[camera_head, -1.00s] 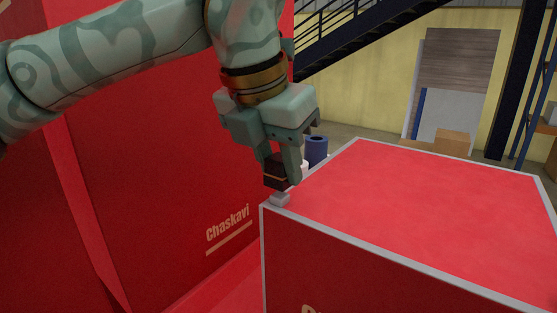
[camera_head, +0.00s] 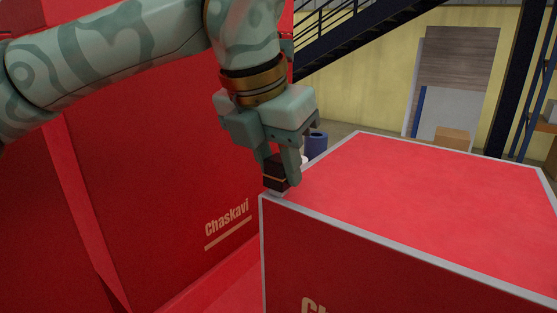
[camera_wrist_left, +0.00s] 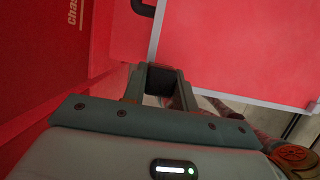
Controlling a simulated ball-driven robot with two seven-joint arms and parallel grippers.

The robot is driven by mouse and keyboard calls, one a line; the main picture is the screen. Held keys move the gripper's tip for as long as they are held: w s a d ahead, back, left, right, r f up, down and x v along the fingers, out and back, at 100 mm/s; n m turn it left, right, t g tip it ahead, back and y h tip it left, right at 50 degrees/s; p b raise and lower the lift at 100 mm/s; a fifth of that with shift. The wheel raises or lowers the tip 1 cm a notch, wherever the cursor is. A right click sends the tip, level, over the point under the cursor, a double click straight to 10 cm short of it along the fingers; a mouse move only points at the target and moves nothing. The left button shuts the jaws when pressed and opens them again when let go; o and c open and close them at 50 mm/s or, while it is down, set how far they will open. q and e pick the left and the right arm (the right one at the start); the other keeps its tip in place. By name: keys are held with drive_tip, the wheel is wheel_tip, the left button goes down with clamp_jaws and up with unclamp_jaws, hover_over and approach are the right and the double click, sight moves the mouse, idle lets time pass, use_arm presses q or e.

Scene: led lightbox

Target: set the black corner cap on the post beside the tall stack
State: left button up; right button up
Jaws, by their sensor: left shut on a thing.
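My left gripper (camera_head: 282,168) is shut on the black corner cap (camera_head: 276,178), a small dark block with a thin gold-brown band. The cap is right at the near-left corner of the lower red box (camera_head: 420,185), beside the tall red stack (camera_head: 170,160). Only a pale sliver of the post (camera_head: 272,194) shows under the cap; I cannot tell whether the cap is seated on it. In the left wrist view the dark cap (camera_wrist_left: 159,83) sits between the two fingers (camera_wrist_left: 160,74). My right gripper is not in view.
The lower box has a grey edge frame (camera_head: 385,247) and a clear red top. A blue cylinder (camera_head: 316,145) stands behind the gripper. A staircase (camera_head: 370,35), a cardboard box (camera_head: 455,140) and a yellow wall are farther back.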

use_arm(q)
drive_tip(key=shift+f+b, duration=0.5)
drive_tip(key=shift+f, duration=0.2)
drive_tip(key=o, duration=1.1)
drive_tip(key=shift+r, duration=0.1)
drive_tip(key=shift+c, duration=0.2)
drive_tip(key=p+v, duration=0.4)
drive_tip(key=v, duration=0.4)
drive_tip(key=shift+p, duration=0.4)
